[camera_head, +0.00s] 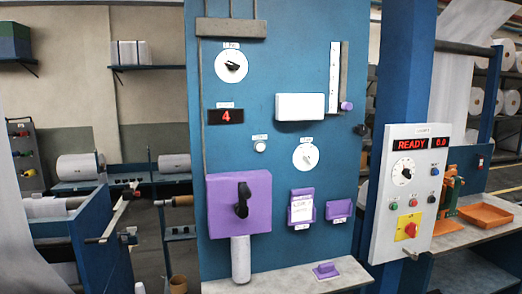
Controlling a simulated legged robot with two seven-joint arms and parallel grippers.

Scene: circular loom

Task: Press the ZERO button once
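A blue panel (285,80) fills the middle of the view. A small white round button (260,147) sits on it under a small label I cannot read. A white control box (385,225) stands at the right, with a red READY display (410,144) and a smaller numeric display (438,143). The box carries a dial (404,171), a blue button (435,171), a dark button (432,199), a red button (413,203) and a red knob on a yellow plate (410,229). Their labels are too small to read, so I cannot tell which is ZERO. Neither gripper is in view.
The panel also bears a display reading 4 (226,116), two dials (231,66), a purple box with a black handle (239,216) and purple holders (302,207). A grey ledge (290,277) runs below. An orange tray (486,216) lies on the right bench.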

